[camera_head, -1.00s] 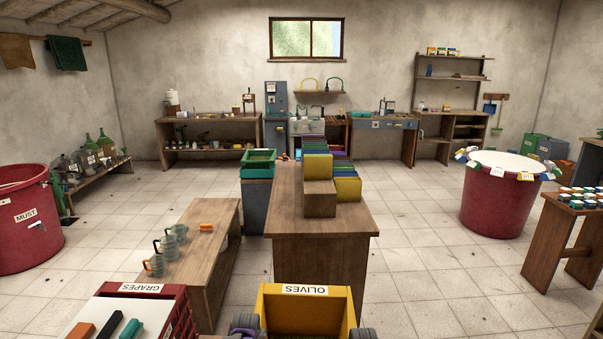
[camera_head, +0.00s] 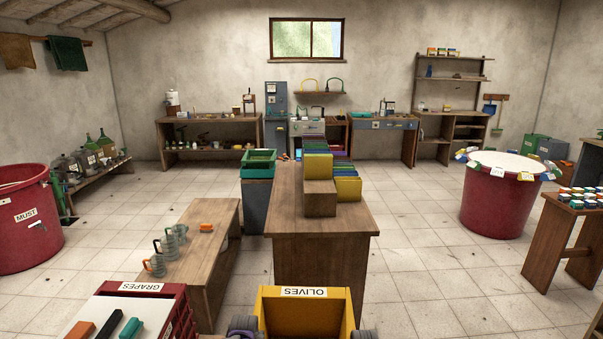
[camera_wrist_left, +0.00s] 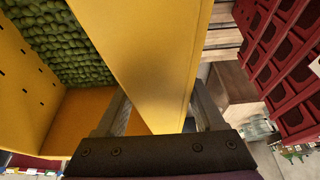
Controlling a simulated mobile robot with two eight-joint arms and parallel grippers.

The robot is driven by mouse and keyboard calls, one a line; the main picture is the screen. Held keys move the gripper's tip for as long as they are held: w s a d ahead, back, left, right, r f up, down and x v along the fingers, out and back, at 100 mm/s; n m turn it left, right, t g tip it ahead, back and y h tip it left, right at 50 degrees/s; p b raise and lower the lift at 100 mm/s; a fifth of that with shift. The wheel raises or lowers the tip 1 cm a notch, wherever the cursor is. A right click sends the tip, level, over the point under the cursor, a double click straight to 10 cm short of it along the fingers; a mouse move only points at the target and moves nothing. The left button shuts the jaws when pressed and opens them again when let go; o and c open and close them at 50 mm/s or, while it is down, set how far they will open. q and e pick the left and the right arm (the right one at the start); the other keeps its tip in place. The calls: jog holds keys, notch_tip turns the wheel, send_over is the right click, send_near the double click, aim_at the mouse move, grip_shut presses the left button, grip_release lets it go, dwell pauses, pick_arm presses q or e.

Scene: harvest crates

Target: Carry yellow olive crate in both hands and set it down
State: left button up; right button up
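The yellow olive crate (camera_head: 340,301), labelled OLIVES, is at the bottom centre of the head view, cut off by the frame edge. In the left wrist view the crate (camera_wrist_left: 28,95) has green olives inside. My left gripper (camera_wrist_left: 160,98) has one finger on each side of the crate's wall and is shut on it. In the head view only a part of my left gripper (camera_head: 243,326) shows at the crate's left side. A part of my right gripper (camera_head: 362,334) shows at its right side; its fingers are hidden. Whether the crate touches anything below is hidden.
A red grape crate (camera_head: 178,302) is close at left.

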pick_arm(q)
jog(key=shift+d, duration=0.2)
jog(key=o, duration=0.5)
jog(key=shift+d, duration=0.1)
pick_arm(e)
jog(key=shift+a, duration=0.1)
pick_arm(q)
jog(key=shift+f, duration=0.15)
pick_arm(e)
jog(key=shift+o, duration=0.8)
jog(key=shift+f, duration=0.1)
jog(key=o, duration=0.3)
pick_arm(q)
jog(key=shift+v, duration=5.65)
pick_arm(e)
jog(key=shift+v, duration=5.6)
